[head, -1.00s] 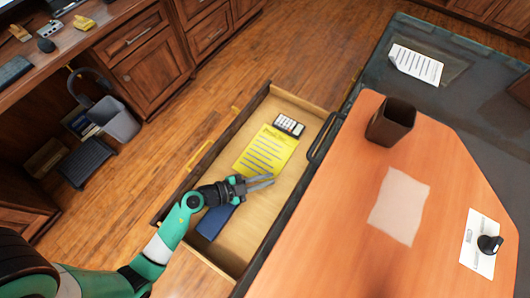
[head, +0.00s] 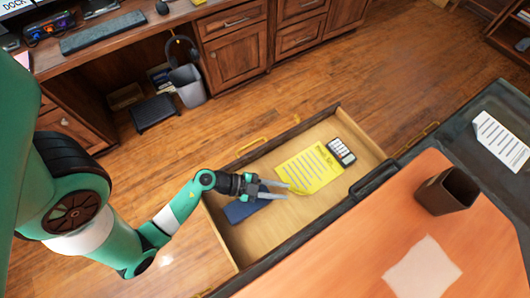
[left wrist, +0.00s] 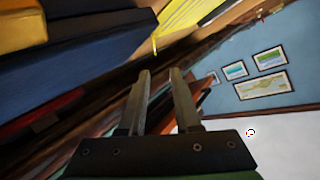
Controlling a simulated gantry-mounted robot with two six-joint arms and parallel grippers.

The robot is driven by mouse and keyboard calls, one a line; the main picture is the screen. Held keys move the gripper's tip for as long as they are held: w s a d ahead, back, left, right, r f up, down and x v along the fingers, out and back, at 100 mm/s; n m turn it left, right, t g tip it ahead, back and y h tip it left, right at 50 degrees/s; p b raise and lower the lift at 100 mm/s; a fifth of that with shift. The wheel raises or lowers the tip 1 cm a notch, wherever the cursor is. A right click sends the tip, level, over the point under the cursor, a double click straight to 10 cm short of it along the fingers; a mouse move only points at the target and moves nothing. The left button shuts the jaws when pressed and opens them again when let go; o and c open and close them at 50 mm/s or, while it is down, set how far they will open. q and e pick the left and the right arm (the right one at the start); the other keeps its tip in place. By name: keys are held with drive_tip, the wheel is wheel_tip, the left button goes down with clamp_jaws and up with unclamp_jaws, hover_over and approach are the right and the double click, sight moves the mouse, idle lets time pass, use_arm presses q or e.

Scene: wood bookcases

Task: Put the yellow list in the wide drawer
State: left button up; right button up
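The yellow list (head: 308,168) is a yellow sheet with dark writing. It lies in the open wide drawer (head: 262,238), beside a small white-and-dark calculator-like object (head: 341,151). My left gripper (head: 284,188) is over the drawer, its fingertips close to the near-left edge of the list. In the left wrist view the gripper's two fingers (left wrist: 160,75) stand apart with nothing held between them. The list (left wrist: 190,14) shows there at the top, beyond the fingertips. My right gripper is not in view.
A dark blue object (head: 245,209) lies in the drawer under my left gripper. The orange-topped desk (head: 330,265) borders the drawer and bears a brown cup (head: 446,190) and a pale sheet (head: 421,268). A grey bin (head: 187,85) stands by the back desk. The wooden floor is mostly clear.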

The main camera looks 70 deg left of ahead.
use_arm(q)
drive_tip(key=p+v, duration=0.1)
drive_tip(key=v, duration=0.4)
drive_tip(key=shift+r+p, duration=0.1)
drive_tip(key=shift+p, duration=0.2)
